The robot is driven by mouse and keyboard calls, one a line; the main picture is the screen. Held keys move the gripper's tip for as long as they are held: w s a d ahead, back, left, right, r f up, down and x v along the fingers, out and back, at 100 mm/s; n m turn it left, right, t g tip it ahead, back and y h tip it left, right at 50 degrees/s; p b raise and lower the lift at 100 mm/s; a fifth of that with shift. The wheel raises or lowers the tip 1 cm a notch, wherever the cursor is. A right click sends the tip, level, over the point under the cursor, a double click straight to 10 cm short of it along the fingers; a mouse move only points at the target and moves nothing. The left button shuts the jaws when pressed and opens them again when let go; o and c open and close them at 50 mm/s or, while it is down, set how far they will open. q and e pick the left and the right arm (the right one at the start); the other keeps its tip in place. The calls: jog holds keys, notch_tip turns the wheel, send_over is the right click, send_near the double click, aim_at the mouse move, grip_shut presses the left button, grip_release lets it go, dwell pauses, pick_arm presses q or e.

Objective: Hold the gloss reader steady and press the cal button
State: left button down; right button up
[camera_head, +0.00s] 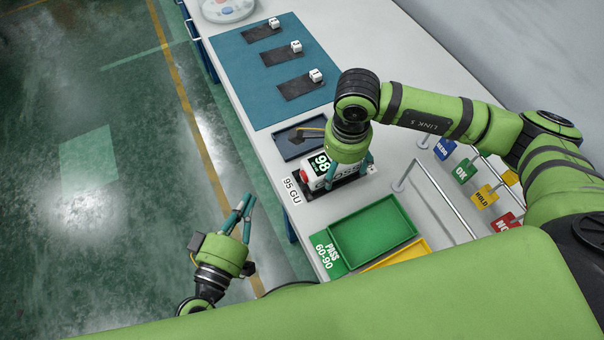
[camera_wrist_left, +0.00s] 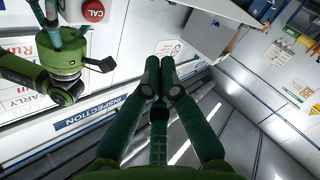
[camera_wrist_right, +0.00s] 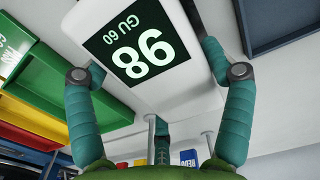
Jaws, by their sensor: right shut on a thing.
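The white gloss reader (camera_head: 312,182) lies on a black base on the bench, its dark display showing 98. It also shows between the fingers in the right wrist view (camera_wrist_right: 191,84). My right gripper (camera_head: 347,184) is shut on the reader's sides from above. The red CAL button (camera_wrist_left: 93,11) is on the reader's white end face in the left wrist view; a red spot shows at the reader's left end in the head view (camera_head: 304,175). My left gripper (camera_head: 249,198) is shut and empty, fingertips together, over the floor beside the bench, apart from the button.
A green PASS tray (camera_head: 372,232) and a yellow tray (camera_head: 400,253) stand near the reader. A dark blue tray (camera_head: 298,138) is behind it. A blue mat (camera_head: 250,72) holds dark plates with white cubes. Hanging signs (camera_head: 462,171) are at right. A 95 GU label (camera_head: 292,190) marks the bench edge.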

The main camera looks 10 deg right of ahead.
aim_at(304, 177)
jog(key=shift+s+f, duration=0.15)
pick_arm(q)
jog(key=shift+w+d, duration=0.35)
jog(key=shift+d, duration=1.1)
jog(key=shift+w+d, duration=0.35)
jog(key=shift+d, duration=1.05)
jog(key=shift+w+d, duration=0.35)
jog(key=shift+d, duration=1.1)
jog(key=shift+w+d, duration=0.1)
jog(key=shift+d, duration=0.3)
jog(key=shift+d, duration=0.45)
pick_arm(e)
jog(key=shift+a, duration=0.1)
pick_arm(q)
jog(key=shift+a, duration=0.7)
jog(key=shift+a, duration=0.15)
